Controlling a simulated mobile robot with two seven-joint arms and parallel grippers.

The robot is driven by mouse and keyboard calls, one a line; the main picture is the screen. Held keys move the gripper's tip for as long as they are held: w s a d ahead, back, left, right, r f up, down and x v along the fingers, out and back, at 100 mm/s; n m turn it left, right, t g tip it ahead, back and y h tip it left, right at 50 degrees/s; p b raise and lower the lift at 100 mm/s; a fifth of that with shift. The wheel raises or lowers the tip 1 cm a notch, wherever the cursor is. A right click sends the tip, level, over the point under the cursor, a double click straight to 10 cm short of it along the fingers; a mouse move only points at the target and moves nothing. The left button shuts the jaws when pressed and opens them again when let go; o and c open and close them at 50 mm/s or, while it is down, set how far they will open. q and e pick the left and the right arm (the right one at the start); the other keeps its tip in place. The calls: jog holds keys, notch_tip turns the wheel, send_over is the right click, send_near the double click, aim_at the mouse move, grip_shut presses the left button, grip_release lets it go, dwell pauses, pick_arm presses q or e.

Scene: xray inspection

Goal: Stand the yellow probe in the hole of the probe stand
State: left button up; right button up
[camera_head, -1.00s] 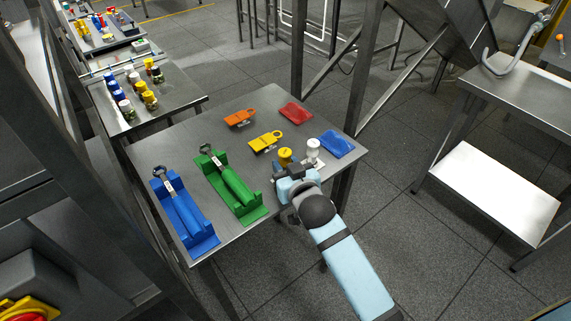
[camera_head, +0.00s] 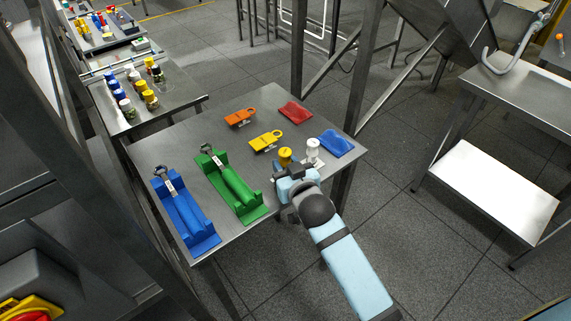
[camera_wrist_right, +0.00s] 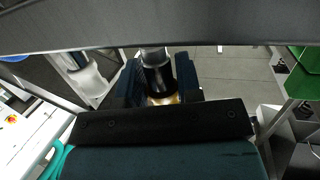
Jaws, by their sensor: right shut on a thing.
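My right gripper (camera_head: 281,171) is at the near right edge of the steel table, seen from behind in the head view. A yellow-topped piece, which looks like the yellow probe (camera_head: 285,155), stands upright at its fingertips. In the right wrist view, the gripper (camera_wrist_right: 160,82) is shut on a dark cylinder with a silvery end and a yellowish part, probably the same probe (camera_wrist_right: 157,78). The probe's lower end is hidden in the head view. I cannot clearly make out the probe stand or its hole. My left gripper is not in view.
A white upright piece (camera_head: 313,149) stands close right of the gripper. A blue piece (camera_head: 337,144), a red piece (camera_head: 295,112), and yellow (camera_head: 266,141) and orange (camera_head: 240,117) ringed pieces lie beyond. Green (camera_head: 237,190) and blue (camera_head: 186,213) cradles stand to the left.

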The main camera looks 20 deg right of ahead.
jog(key=shift+f+b, duration=0.5)
jog(key=shift+f, duration=0.45)
jog(key=shift+a+f, duration=0.15)
jog(key=shift+f, duration=0.15)
jog(key=o, duration=1.1)
jog(key=shift+s+f, duration=0.1)
jog(key=shift+a, duration=0.1)
